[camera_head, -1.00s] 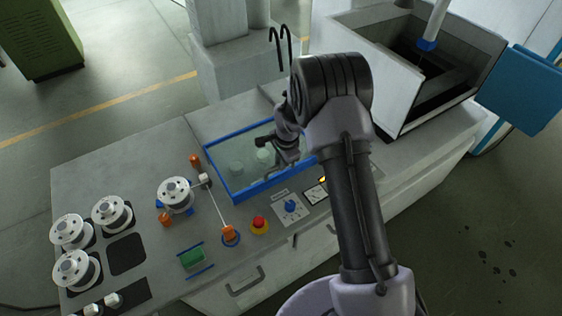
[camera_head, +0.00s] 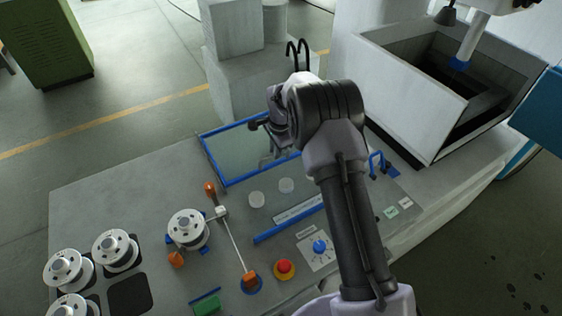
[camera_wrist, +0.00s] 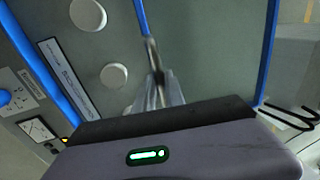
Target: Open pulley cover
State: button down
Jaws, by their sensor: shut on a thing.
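The pulley cover (camera_head: 228,155) is a clear pane in a blue frame, toward the back of the machine's grey top. I cannot tell whether it is tilted up or lies flat. Its front edge is behind two pale round pulleys (camera_head: 257,200), which are uncovered; they also show in the wrist view (camera_wrist: 113,76). My gripper (camera_wrist: 156,82) is shut on the cover's blue front bar (camera_wrist: 143,18). In the head view my gripper (camera_head: 268,157) is at that edge, partly hidden by my arm.
A blue strip (camera_head: 290,222) lies in front of the pulleys. A red button (camera_head: 285,267), a blue knob (camera_head: 320,246) and wire spools (camera_head: 116,248) are on the top. An open tank (camera_head: 410,115) stands right, and black hooks (camera_head: 298,52) rise behind the cover.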

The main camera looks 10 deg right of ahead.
send_over(268, 153)
jog(key=shift+s, duration=0.4)
jog(key=shift+w, duration=0.15)
jog(key=shift+r, duration=0.1)
jog(key=c, duration=1.8)
grip_release()
jog(key=o, duration=0.4)
jog(key=shift+w, duration=0.2)
jog(key=shift+s, duration=0.1)
jog(key=s+d+r+p, duration=0.1)
jog(key=s+r, duration=0.2)
jog(key=r, duration=1.4)
